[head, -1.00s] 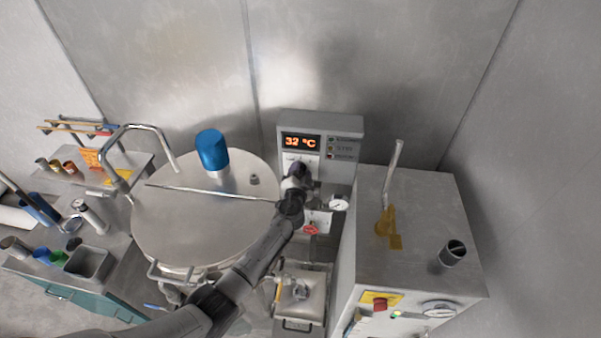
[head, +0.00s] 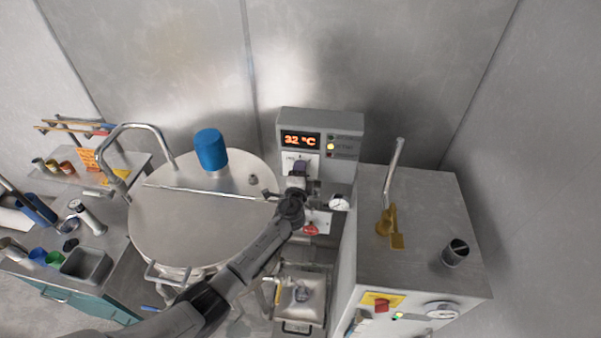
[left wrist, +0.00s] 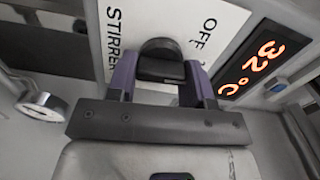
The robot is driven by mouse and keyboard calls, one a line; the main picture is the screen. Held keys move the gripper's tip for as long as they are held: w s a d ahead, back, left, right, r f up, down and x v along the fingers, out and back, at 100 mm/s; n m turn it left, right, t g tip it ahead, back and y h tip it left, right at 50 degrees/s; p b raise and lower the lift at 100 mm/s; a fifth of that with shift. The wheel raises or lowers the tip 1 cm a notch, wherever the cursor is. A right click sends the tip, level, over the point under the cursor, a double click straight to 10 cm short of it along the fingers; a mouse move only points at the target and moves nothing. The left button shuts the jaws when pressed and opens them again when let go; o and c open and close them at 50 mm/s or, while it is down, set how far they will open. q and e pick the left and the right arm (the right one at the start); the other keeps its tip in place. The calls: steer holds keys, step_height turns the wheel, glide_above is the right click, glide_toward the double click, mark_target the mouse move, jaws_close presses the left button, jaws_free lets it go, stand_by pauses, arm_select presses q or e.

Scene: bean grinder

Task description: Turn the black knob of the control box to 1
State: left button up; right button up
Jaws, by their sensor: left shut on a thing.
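In the left wrist view the black knob (left wrist: 160,60) sits on a white plate (left wrist: 128,25) marked OFF and STIRRER. My left gripper (left wrist: 158,82) has its purple fingers on both sides of the knob and is shut on it. It also shows in the head view (head: 299,168), covering the knob there. The 1 mark and the knob's pointer cannot be made out. My right gripper is not in view.
The round steel vessel lid (head: 200,230) with a blue motor cap (head: 211,150) is left of my arm. A pressure gauge (head: 339,203) and red valve (head: 311,230) lie below the box. A steel cabinet (head: 420,220) stands close on the right.

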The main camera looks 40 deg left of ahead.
arm_select(q)
steer(key=shift+m, duration=0.4)
steer(key=o, duration=0.9)
steer(key=b+v, duration=0.1)
steer(key=v, duration=1.2)
steer(key=shift+s+d, duration=0.2)
steer(key=shift+s, duration=0.15)
